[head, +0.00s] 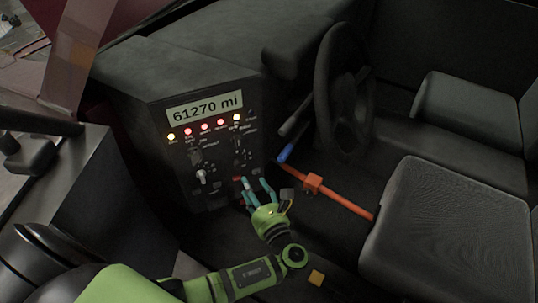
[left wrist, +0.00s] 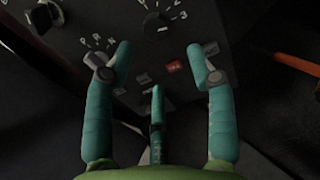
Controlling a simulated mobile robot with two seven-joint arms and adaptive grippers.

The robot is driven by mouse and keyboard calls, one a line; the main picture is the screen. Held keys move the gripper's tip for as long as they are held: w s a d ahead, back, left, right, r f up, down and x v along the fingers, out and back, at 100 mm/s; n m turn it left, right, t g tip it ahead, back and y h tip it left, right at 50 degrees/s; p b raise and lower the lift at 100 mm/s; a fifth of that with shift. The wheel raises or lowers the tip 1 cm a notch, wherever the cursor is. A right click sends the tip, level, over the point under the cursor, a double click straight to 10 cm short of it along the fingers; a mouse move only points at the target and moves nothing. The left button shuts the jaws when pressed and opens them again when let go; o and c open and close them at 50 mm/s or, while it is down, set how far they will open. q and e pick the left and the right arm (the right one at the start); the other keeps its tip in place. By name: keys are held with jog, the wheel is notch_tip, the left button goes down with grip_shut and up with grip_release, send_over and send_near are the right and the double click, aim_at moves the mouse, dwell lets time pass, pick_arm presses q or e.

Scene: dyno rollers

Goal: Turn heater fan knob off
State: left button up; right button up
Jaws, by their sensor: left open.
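A dark upright control panel (head: 190,115) with dials and lit lights stands left of the steering wheel. A round dark knob with numbers around it (left wrist: 155,22) is at the top of the left wrist view. It looks like the fan knob, but I cannot read a name on it. In the head view a small dark knob (head: 240,158) sits on the panel's right column. My left gripper (head: 258,186) is at the panel's lower right, its teal fingers spread and empty. In the left wrist view the gripper (left wrist: 165,70) is below the numbered knob, apart from it. My right gripper is out of view.
An orange bar (head: 340,197) with a blue end is right of my gripper. The steering wheel (head: 322,95) and grey seat (head: 440,235) stand farther right.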

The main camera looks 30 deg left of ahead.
aim_at(241, 166)
pick_arm(q)
jog(key=shift+r+x, duration=0.2)
jog(key=shift+x, duration=1.5)
jog(key=shift+r+x, duration=0.2)
jog(key=shift+x, duration=1.5)
jog(key=shift+s, duration=0.1)
grip_shut()
